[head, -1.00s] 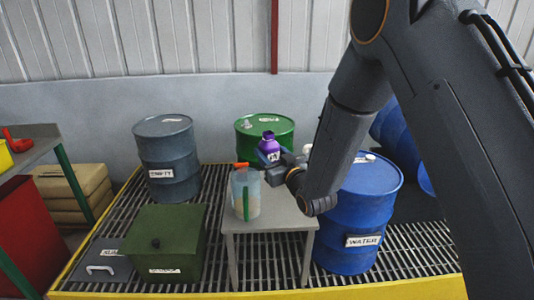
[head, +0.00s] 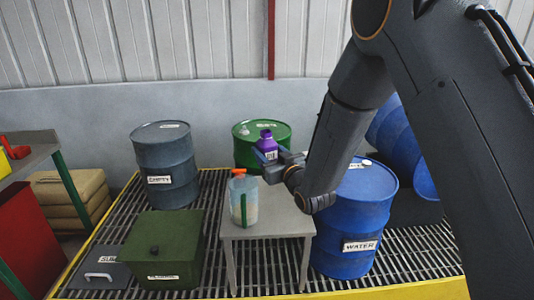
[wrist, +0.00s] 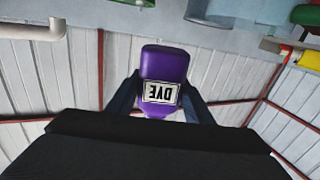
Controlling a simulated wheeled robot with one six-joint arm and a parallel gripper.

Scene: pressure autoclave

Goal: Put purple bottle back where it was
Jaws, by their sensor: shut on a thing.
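The purple bottle (head: 266,146) is held in my gripper (head: 265,155), above the back of the small grey table. In the wrist view the purple bottle (wrist: 164,66) sits between the two fingers (wrist: 164,98), with its white DYE label facing the camera. The gripper is shut on it. In the head view the bottle looks upright, in front of the green drum. Its base is partly hidden by the fingers, so I cannot tell whether it touches anything.
A clear container with an orange cap (head: 243,200) stands on the grey table (head: 272,222), left of my gripper. Around it are a green drum (head: 246,156), a blue WATER drum (head: 352,222), a grey EMPTY drum (head: 166,165) and a green box (head: 162,250). The table's front right is clear.

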